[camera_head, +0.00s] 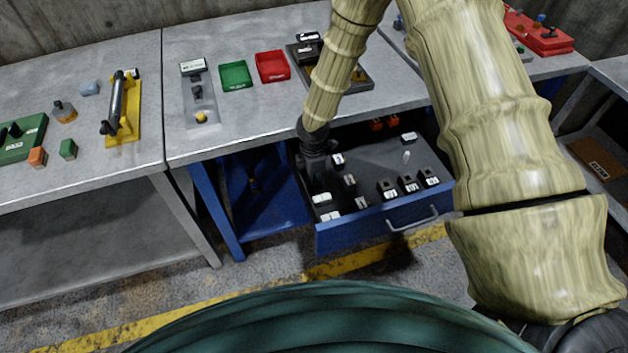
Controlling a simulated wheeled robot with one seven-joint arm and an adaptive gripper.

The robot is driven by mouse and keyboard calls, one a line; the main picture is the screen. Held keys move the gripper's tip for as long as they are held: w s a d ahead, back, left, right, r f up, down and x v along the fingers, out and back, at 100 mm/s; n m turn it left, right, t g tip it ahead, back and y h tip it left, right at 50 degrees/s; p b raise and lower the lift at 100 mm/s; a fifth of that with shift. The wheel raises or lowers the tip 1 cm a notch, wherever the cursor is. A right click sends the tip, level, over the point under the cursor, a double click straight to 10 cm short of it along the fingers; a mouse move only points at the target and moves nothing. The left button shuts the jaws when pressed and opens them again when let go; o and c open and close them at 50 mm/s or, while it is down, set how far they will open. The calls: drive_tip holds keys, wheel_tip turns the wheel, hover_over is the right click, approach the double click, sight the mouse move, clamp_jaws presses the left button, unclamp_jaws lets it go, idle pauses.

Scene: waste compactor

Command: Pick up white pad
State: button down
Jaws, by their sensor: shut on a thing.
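My gripper (318,188) points down into the left part of the open blue drawer (347,236). Its fingers are dark and small against the dark drawer floor. It is shut on a small white-topped block, which I take to be the white pad (322,199), at the fingertips. I cannot tell whether the pad touches the drawer floor. A similar white block (330,215) lies just in front of it. Several other white-labelled dark blocks stand in the drawer, among them one at the right (430,177) and one at the back (408,138).
Above the drawer is a grey worktop (210,135) with a green tray (235,76), a red tray (272,66) and a dark fixture board (350,80). The drawer handle (413,222) sticks out in front. Two orange pieces (377,124) lie at the drawer's back.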

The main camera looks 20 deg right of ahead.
wheel_tip(320, 180, up, 10)
drive_tip(key=shift+f+b, duration=0.15)
drive_tip(key=shift+b, duration=0.65)
drive_tip(key=r+m, duration=0.1)
drive_tip(key=m, duration=0.5)
drive_tip(key=r+m, duration=0.2)
drive_tip(key=m, duration=0.4)
drive_tip(key=a+r+m, duration=0.1)
drive_tip(key=r+m, duration=0.1)
drive_tip(key=m, duration=0.4)
drive_tip(key=shift+s+r, duration=0.15)
drive_tip(key=shift+s, duration=0.15)
